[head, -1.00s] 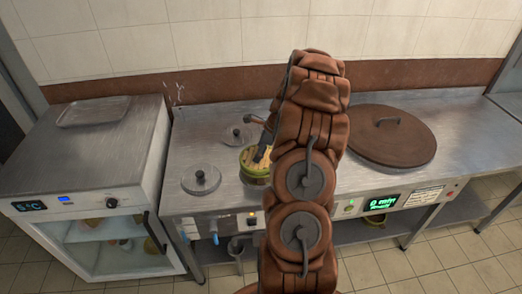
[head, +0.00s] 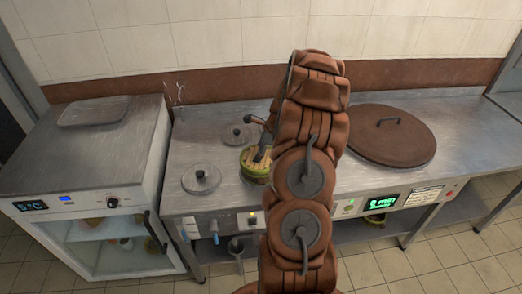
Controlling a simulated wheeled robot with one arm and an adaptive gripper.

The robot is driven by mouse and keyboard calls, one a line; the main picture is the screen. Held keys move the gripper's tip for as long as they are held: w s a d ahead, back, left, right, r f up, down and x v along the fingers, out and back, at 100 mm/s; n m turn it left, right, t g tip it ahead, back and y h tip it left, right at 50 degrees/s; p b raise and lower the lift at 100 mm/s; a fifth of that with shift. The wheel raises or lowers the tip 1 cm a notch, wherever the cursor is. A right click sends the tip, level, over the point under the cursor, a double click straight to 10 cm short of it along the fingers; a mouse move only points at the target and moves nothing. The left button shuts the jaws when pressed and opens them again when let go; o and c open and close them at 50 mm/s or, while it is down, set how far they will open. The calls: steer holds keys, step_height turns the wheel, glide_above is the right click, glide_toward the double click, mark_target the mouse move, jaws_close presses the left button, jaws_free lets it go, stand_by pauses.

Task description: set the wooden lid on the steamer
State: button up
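A round, pale slatted wooden piece (head: 250,157), which looks like the wooden lid, sits at the top of a small green-sided round vessel (head: 256,179) in the middle of the counter. The vessel may be the steamer; I cannot tell whether the lid is seated on it. My gripper (head: 262,152) is a dark grey shape at the slats, reaching down from behind my brown arm. Its fingertips are too small and partly hidden, so its opening and any hold on the lid do not show. My arm hides the counter just right of the vessel.
Two metal lids with black knobs, one nearer (head: 201,180) and one farther (head: 237,136), lie left of the vessel. A large brown round cover (head: 382,136) with a bar handle lies to the right. A glass-fronted fridge (head: 85,190) stands left. The far-right counter is clear.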

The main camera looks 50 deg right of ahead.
steer(key=shift+f, duration=0.55)
steer(key=o, duration=0.9)
steer(key=p+v, duration=0.4)
steer(key=v, duration=0.7)
steer(key=shift+p, duration=0.35)
stand_by(0.7)
